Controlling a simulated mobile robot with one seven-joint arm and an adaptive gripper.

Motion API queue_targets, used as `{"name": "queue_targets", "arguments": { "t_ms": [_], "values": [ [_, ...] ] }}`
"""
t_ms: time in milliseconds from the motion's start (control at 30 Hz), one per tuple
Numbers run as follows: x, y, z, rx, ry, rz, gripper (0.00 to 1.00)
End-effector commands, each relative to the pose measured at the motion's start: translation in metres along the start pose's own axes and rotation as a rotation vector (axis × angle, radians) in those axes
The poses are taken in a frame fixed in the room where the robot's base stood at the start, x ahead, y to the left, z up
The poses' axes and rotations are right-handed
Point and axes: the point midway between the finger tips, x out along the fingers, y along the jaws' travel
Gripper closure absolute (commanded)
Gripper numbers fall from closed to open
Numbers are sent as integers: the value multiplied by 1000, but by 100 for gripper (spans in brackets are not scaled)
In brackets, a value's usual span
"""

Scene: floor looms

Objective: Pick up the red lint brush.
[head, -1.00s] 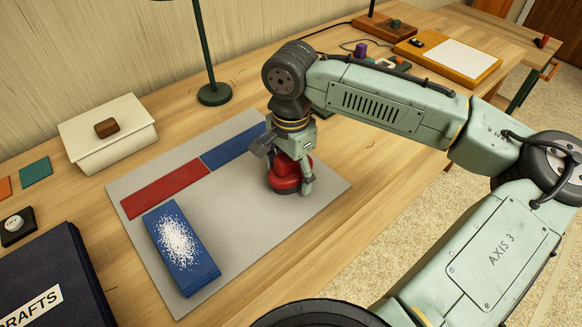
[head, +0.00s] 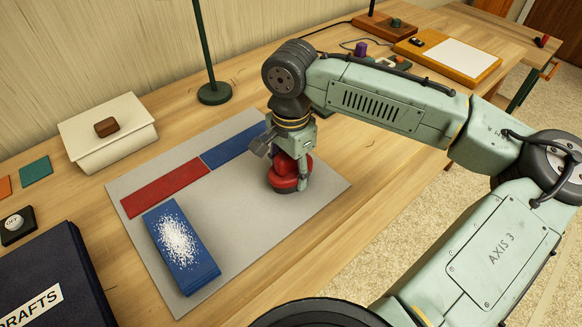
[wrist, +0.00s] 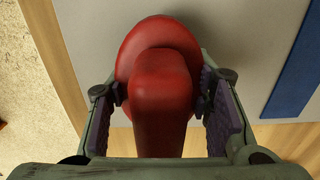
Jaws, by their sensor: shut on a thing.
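The red lint brush (head: 288,183) is on the right part of the grey mat (head: 250,215), with a rounded handle above a wider round base. In the wrist view the brush (wrist: 160,85) is between the two finger pads. My gripper (head: 287,168) is above it, pointing down and shut on its handle; it also shows in the wrist view (wrist: 160,105). The base looks at or very near the mat; I cannot tell whether it is touching. Part of the handle is hidden by my gripper in the head view.
On the mat are a red strip (head: 165,188), a blue strip (head: 233,147) and a blue block (head: 205,262) with white lint. A lidded white box (head: 110,145), a dark folder (head: 50,275) and a green lamp stand (head: 214,94) surround it. The mat's front middle is clear.

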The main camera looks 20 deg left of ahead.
Motion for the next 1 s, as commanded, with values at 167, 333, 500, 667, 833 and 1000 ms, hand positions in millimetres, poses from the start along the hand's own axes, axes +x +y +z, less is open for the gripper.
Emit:
{"name": "queue_targets", "arguments": {
  "t_ms": [167, 333, 500, 667, 833, 1000],
  "values": [
    [0, 0, 0, 0, 0, 0, 98],
    [0, 0, 0, 0, 0, 0, 99],
    [-6, -1, 0, 0, 1, -2, 99],
    [-23, -1, 0, 1, 1, -3, 99],
    [-35, 3, 21, -6, 2, -1, 99],
    [-38, 10, 61, -7, 3, -1, 99]
  ]
}}
